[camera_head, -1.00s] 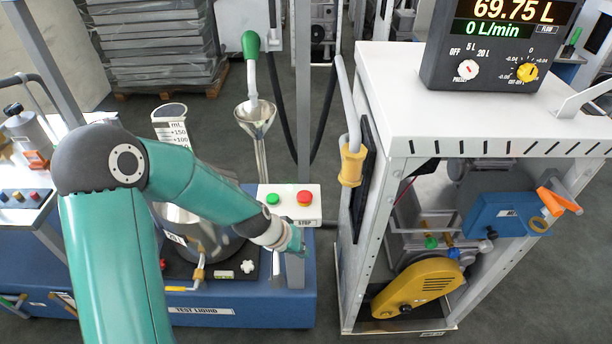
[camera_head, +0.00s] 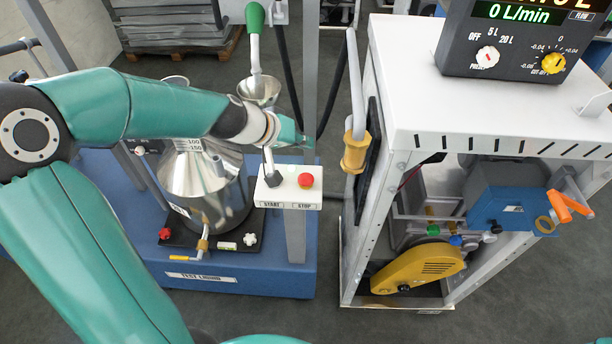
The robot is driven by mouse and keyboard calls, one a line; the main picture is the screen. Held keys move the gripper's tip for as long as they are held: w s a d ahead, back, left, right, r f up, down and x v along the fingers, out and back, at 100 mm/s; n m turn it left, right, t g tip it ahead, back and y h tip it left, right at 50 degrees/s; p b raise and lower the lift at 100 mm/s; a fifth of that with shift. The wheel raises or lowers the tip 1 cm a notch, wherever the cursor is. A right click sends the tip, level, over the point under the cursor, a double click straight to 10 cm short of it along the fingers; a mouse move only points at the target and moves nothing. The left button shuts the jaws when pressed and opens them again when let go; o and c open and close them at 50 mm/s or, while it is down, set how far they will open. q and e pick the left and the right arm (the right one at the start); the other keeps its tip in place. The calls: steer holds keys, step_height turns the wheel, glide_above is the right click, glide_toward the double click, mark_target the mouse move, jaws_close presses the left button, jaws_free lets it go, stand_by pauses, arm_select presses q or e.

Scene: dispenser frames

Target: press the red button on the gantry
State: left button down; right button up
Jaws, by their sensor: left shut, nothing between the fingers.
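The red button (camera_head: 306,180) sits on the right half of a white control box (camera_head: 296,198), above the label STOP. My left gripper (camera_head: 272,179) comes in from the left with its fingers pointing down over the left half of the box, above the label START. It is shut and empty, to the left of the red button and apart from it in the picture. The green button is hidden behind the fingers. I cannot tell whether the fingertips touch the box. My right gripper is not in view.
The box is on a grey post (camera_head: 296,240) on the blue base (camera_head: 240,284). A funnel (camera_head: 258,90) and a metal vessel (camera_head: 200,185) stand behind and left.

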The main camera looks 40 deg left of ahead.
mark_target(303, 178)
arm_select(q)
step_height(303, 178, down, 8)
steer(key=b, duration=0.6)
steer(key=shift+r+b, duration=0.1)
steer(key=shift+b, duration=0.25)
steer(key=shift+f+b, duration=0.5)
steer(key=shift+b, duration=0.05)
stand_by(0.5)
steer(key=shift+f+b, duration=0.35)
steer(key=shift+b, duration=0.15)
steer(key=shift+f+b, duration=0.5)
steer(key=shift+b, duration=0.05)
stand_by(0.6)
steer(key=shift+r, duration=0.1)
steer(key=shift+r+p, duration=0.75)
steer(key=shift+r, duration=0.1)
